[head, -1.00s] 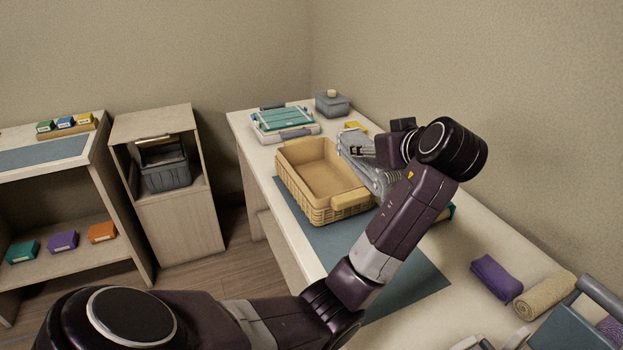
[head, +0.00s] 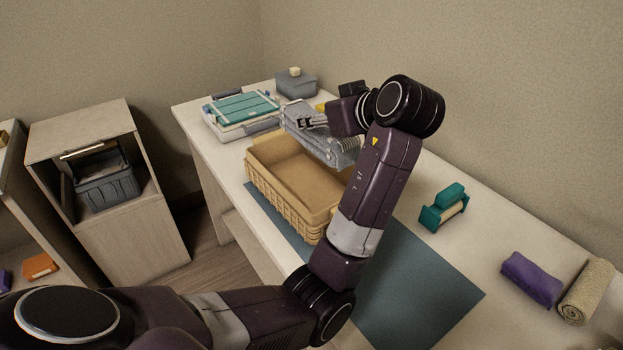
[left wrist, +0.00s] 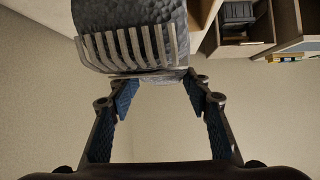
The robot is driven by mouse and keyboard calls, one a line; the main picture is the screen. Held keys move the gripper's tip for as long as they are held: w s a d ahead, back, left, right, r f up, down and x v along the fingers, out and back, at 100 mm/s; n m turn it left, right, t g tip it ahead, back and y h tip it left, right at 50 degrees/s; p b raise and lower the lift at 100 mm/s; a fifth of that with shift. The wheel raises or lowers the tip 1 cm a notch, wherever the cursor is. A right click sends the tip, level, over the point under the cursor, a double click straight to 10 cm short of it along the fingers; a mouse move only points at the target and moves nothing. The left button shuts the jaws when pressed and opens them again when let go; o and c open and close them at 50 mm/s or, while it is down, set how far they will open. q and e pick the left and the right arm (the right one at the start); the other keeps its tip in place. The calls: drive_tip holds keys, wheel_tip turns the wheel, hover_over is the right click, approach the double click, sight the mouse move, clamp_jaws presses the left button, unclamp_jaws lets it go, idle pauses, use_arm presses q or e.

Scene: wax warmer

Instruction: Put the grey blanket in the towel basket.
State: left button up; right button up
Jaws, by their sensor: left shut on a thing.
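The grey blanket (head: 338,148) is a folded, ribbed bundle with a fringed end, at the far right side of the wicker towel basket (head: 285,207). In the picture it overlaps the basket's far right rim; I cannot tell its exact height above it. My left gripper (head: 307,122) is at the blanket's far part, shut on it. In the left wrist view the blanket (left wrist: 128,22) fills the top middle, its pale fringe hanging toward the fingertips of my left gripper (left wrist: 155,92). The basket's visible inside is empty; my arm hides its near right part. My right gripper is not in view.
The basket stands on a blue-grey mat (head: 420,290). Behind it are a teal-topped tray (head: 240,108) and a grey lidded box (head: 296,84). A teal item (head: 443,207), purple roll (head: 531,279) and beige roll (head: 586,292) lie right. A cabinet (head: 120,235) stands left.

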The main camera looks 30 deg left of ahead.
use_arm(q)
drive_tip(key=shift+a+f+p, duration=0.15)
drive_tip(key=shift+f+p, duration=0.6)
drive_tip(key=shift+f, duration=7.25)
drive_tip(key=shift+f, duration=0.1)
drive_tip(key=o, duration=1.1)
drive_tip(key=shift+f, duration=0.1)
drive_tip(key=shift+c, duration=0.2)
drive_tip(key=o, duration=0.4)
drive_tip(key=shift+o, duration=0.2)
